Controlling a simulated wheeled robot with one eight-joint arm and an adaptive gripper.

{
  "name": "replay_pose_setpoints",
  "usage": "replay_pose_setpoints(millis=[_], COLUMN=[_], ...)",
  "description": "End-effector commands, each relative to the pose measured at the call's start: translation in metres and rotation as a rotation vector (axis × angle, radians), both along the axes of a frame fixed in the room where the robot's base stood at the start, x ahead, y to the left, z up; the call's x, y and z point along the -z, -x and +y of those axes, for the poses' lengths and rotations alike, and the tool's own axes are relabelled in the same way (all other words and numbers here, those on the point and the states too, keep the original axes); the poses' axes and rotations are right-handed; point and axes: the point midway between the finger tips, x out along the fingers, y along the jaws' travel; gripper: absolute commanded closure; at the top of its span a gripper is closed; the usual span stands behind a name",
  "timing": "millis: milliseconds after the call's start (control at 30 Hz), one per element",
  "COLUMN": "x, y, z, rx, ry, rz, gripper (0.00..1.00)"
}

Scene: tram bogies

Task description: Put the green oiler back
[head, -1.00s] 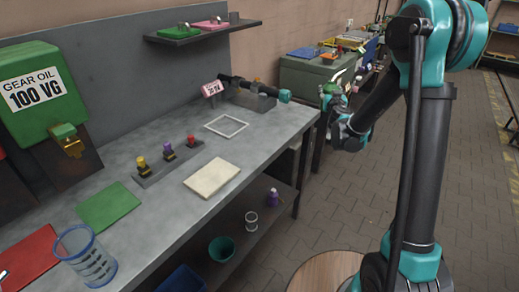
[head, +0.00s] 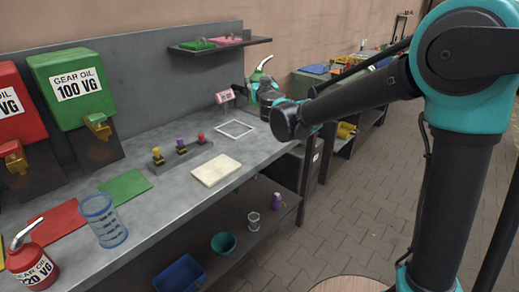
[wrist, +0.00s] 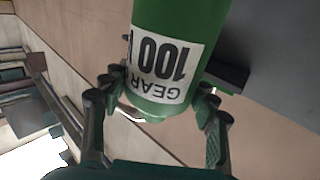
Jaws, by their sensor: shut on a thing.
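The green oiler (wrist: 165,35), with a white label reading "GEAR" and "100", is between the fingers of my gripper (wrist: 160,98) in the wrist view. In the head view the oiler (head: 260,74) shows small, held up above the far right end of the grey workbench (head: 165,232). My gripper is shut on it; my arm partly hides the fingers there. A bare green mat (head: 124,187) lies on the bench at left, in front of the green gear oil tank (head: 75,82) labelled 100 VG.
A red oiler (head: 32,268) stands at the near left by a red mat (head: 58,224). A rack with small coloured-top items (head: 180,152), a cream pad (head: 216,170) and a white square outline (head: 234,128) occupy the bench middle.

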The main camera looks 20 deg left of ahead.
Motion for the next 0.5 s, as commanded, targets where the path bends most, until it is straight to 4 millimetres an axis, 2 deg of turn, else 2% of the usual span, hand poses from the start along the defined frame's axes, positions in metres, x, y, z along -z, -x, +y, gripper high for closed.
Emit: replay_pose_setpoints(millis=[67, 167, 500], x=[0.004, 0.020, 0.101], y=[0.002, 0.003, 0.002], z=[0.003, 0.003, 0.003], rx=[-0.003, -0.003, -0.003], ry=[0.000, 0.000, 0.000], rz=[0.000, -0.001, 0.000], gripper=[0.87, 0.87, 0.87])
